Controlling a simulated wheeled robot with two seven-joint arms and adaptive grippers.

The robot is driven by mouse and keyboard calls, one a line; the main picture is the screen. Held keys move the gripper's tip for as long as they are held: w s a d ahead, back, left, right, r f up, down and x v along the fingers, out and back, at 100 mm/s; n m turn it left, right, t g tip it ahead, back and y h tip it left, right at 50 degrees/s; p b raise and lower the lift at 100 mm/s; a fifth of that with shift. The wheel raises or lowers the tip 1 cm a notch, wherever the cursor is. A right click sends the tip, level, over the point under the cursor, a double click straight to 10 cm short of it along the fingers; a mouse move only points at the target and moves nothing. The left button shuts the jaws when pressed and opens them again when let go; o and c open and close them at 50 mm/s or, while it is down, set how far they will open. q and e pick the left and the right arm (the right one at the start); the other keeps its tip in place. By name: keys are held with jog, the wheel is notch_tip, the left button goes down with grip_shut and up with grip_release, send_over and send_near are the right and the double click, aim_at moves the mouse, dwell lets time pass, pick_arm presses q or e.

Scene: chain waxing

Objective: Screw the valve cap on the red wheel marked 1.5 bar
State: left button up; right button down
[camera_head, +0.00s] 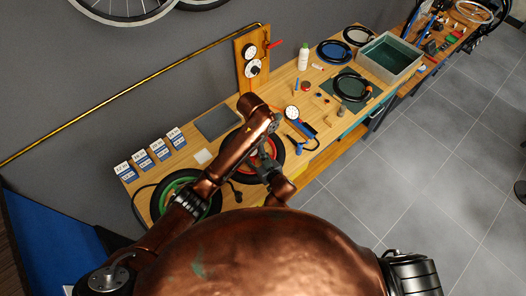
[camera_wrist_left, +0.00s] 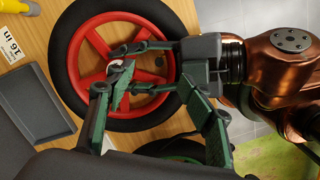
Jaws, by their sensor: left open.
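The red wheel (camera_head: 284,151) with a black tyre lies flat on the bench, partly covered by my arms in the head view. In the left wrist view the red wheel (camera_wrist_left: 82,76) shows its spokes and hub. My left gripper (camera_wrist_left: 145,88) is open over the wheel, its green fingers apart. My right gripper (camera_wrist_left: 119,73) comes in from the right, its fingers apart above the hub area; a small pale thing shows near its tips, too small to name. I cannot pick out the valve cap or the valve. The 1.5 bar mark is not readable.
A green wheel (camera_head: 163,200) lies to the left. Several blue-and-white cards (camera_head: 158,149) stand along the wall. A grey tray (camera_head: 218,122) lies behind the wheels. A gauge (camera_head: 292,112), a white bottle (camera_head: 303,57) and a grey tub (camera_head: 388,60) are farther right.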

pick_arm(q)
notch_tip(320, 180, up, 9)
jog(key=a, duration=0.1)
jog(key=shift+f, duration=0.15)
pick_arm(e)
jog(key=c, duration=1)
grip_release()
jog(key=shift+s, duration=0.1)
jog(key=v, duration=1.2)
jog(key=shift+d, duration=0.1)
